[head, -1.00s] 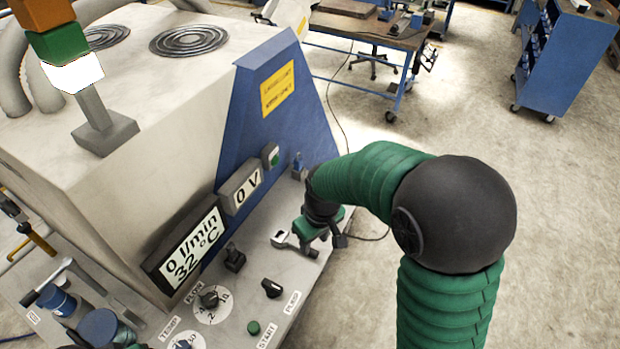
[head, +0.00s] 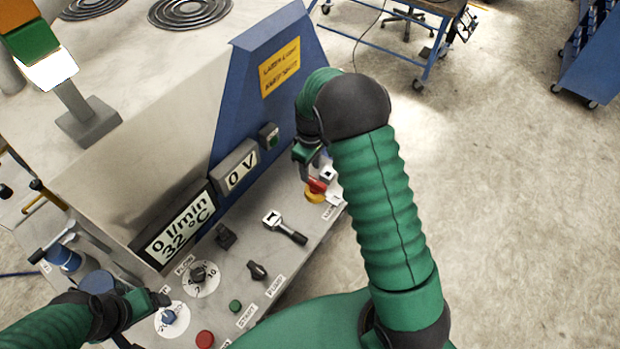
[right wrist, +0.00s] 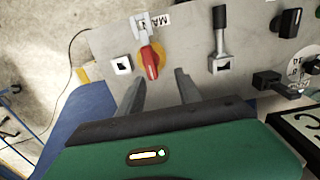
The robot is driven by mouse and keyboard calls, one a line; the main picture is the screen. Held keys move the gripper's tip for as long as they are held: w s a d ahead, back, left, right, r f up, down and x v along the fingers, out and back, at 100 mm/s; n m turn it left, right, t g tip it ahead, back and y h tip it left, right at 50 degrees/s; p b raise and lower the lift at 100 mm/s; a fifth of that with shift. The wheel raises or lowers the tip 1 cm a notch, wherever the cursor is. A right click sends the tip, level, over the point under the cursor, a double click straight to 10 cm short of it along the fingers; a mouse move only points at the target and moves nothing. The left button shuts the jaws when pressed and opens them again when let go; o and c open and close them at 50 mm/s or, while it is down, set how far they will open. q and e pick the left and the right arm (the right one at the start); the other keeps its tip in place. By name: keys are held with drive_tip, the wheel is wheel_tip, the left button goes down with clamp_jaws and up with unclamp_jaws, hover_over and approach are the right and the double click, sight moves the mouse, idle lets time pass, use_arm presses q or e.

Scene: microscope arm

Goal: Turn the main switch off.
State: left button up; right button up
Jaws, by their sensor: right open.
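The main switch is a red handle on a yellow disc (head: 314,196) near the far right end of the grey panel, partly hidden behind my right gripper. In the right wrist view the red handle (right wrist: 151,62) points toward my gripper, beside a label partly reading "MA". My right gripper (head: 313,172) is over the switch. Its open fingers (right wrist: 160,84) stand on either side of the handle's near end, with gaps visible; I cannot tell whether they touch it. My left gripper (head: 160,298) is at the lower left by the blue knob; its jaw state is unclear.
A black-handled lever (head: 286,228) lies on the panel beside the switch. Nearby are a black knob (head: 257,271), a green button (head: 235,306), a red button (head: 205,339) and displays (head: 180,228) reading 0 l/min, 32 °C. A blue upright plate (head: 270,95) stands behind.

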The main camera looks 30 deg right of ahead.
sight(316, 181)
drive_tip(key=d+f, duration=0.1)
drive_tip(key=f, duration=0.1)
drive_tip(key=d+f+p, duration=0.1)
drive_tip(key=f, duration=0.2)
drive_tip(key=d+f, duration=0.2)
drive_tip(key=f, duration=0.1)
drive_tip(key=shift+w+d+f, duration=0.1)
drive_tip(key=shift+w, duration=0.05)
drive_tip(key=shift+f, duration=0.25)
drive_tip(key=shift+a, duration=0.4)
drive_tip(key=shift+a+r, duration=0.25)
drive_tip(key=shift+a, duration=0.8)
drive_tip(key=shift+c, duration=2.3)
drive_tip(key=shift+d+f, duration=0.1)
drive_tip(key=shift+d, duration=0.1)
drive_tip(key=shift+c, duration=1.2)
drive_tip(key=shift+d+f, duration=0.1)
drive_tip(key=shift+d, duration=0.25)
clamp_jaws()
drive_tip(key=shift+d, duration=0.3)
drive_tip(key=shift+a, duration=0.45)
drive_tip(key=shift+d, duration=0.25)
use_arm(q)
drive_tip(key=d+r, duration=0.2)
drive_tip(key=shift+w+d, duration=0.3)
drive_tip(key=shift+d, duration=0.1)
drive_tip(key=shift+a, duration=0.1)
